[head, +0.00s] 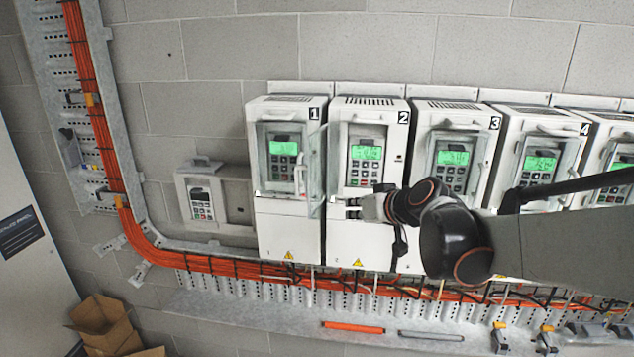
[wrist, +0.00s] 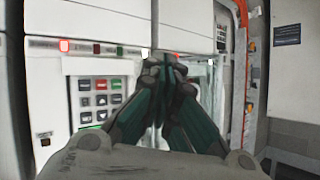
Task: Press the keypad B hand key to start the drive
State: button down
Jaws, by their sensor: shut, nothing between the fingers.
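A row of white drive cabinets hangs on the wall, each with a green-lit display and a keypad. I cannot read a letter B on any keypad. My gripper (head: 342,207) is shut and empty in front of drive 2's lower part, pointing left. In the wrist view its closed fingertips (wrist: 162,62) are beside a keypad (wrist: 100,98) with red, green and dark keys; contact cannot be told.
Drive 3 (head: 447,105) and drive 4 (head: 540,118) continue the row rightward. A small separate keypad unit (head: 202,203) is on the wall at left. An orange cable bundle (head: 215,264) runs below. Cardboard boxes (head: 103,325) lie at lower left.

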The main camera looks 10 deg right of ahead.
jog(key=b, duration=0.1)
send_near(347, 192)
jog(key=shift+a+x, duration=0.15)
jog(key=shift+x, duration=1)
jog(key=shift+a+x, duration=0.1)
jog(key=shift+x, duration=1.05)
jog(key=shift+f, duration=0.15)
jog(key=shift+w+d, duration=0.15)
jog(key=shift+w, duration=0.05)
